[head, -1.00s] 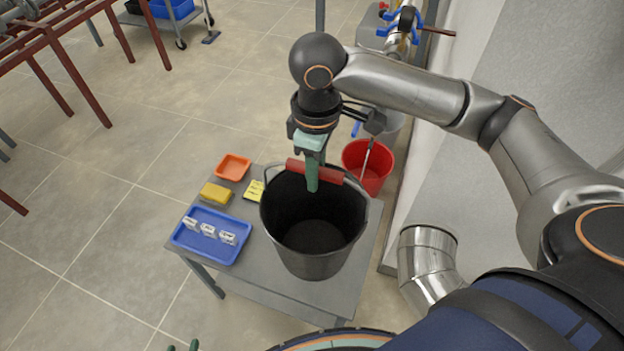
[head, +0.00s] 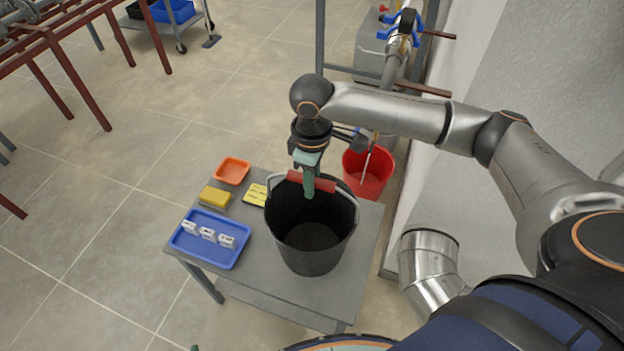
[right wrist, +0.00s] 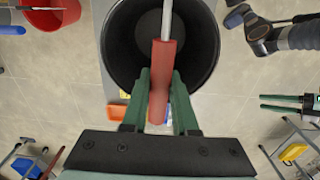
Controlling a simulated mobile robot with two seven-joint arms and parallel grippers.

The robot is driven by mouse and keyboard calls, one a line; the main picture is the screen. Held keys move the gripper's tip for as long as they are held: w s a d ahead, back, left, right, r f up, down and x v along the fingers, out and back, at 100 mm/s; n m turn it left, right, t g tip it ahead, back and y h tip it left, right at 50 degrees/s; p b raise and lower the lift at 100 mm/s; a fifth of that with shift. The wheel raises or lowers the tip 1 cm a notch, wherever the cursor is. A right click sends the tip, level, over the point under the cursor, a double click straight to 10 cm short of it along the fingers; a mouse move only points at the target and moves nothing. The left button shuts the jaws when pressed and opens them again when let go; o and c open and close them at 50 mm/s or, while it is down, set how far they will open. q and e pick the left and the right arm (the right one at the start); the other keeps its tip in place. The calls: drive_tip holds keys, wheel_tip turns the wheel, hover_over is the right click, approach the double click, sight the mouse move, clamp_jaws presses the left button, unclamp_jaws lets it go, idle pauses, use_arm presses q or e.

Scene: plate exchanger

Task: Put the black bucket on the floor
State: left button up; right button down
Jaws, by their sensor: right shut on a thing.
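The black bucket (head: 312,262) is upright over the right part of the grey table (head: 300,292); I cannot tell whether its base touches the top. My right gripper (head: 309,188) is shut on the red grip (head: 330,184) of its wire handle. In the right wrist view the green fingers lie on both sides of the red grip (right wrist: 162,75), with the dark bucket mouth (right wrist: 125,45) beyond. My left gripper shows in the right wrist view (right wrist: 288,103), fingers apart and empty; only a green tip shows at the head view's bottom edge.
A blue tray (head: 190,255) with white pieces, a yellow sponge (head: 214,197), an orange dish (head: 232,171) and yellow notes (head: 256,194) lie on the table's left. A red bucket (head: 368,172) stands behind, near the wall and a silver duct (head: 430,265). Floor (head: 90,220) left is clear.

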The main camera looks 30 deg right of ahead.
drive_tip(key=c, duration=0.7)
unclamp_jaws()
drive_tip(key=shift+f, duration=0.1)
